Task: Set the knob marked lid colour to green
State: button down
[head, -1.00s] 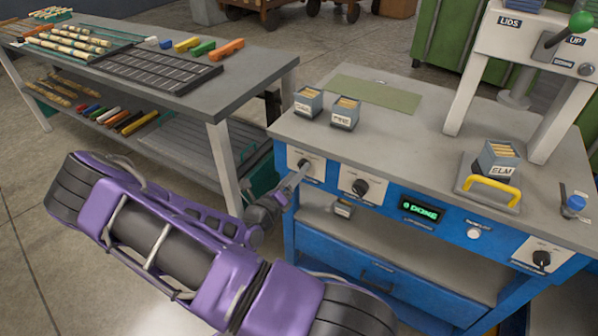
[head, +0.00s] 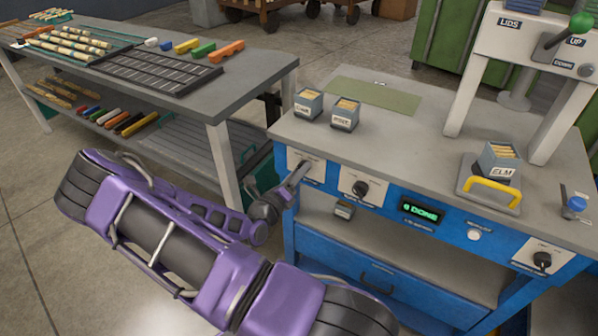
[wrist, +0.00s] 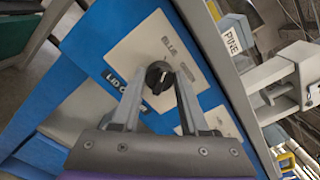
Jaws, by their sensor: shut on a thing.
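The black knob (wrist: 158,77) sits on a white plate (wrist: 140,50) on the blue panel, shown in the wrist view. Beside the plate is a label beginning "LID CO". "BLUE" is printed on the plate, with a fainter word near it that I cannot read. A pale mark shows on the knob, but I cannot tell which setting it points to. My gripper (wrist: 156,84) is shut on this knob, one finger on each side. In the head view my gripper (head: 299,174) is at the leftmost panel plate (head: 313,169) and covers the knob.
A second knob (head: 360,188) is just right of my gripper, and a third knob (head: 541,260) is at the far right. A green display (head: 421,211) reads "DONE". Small labelled boxes (head: 309,103) stand on the bench above. A grey table (head: 255,85) is close on the left.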

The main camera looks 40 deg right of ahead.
jog(key=shift+m+p, duration=0.3)
jog(key=shift+s+m+p, duration=0.1)
jog(key=shift+m+p, duration=2.2)
jog(key=shift+m, duration=4.3)
jog(key=shift+c, duration=2.1)
grip_release()
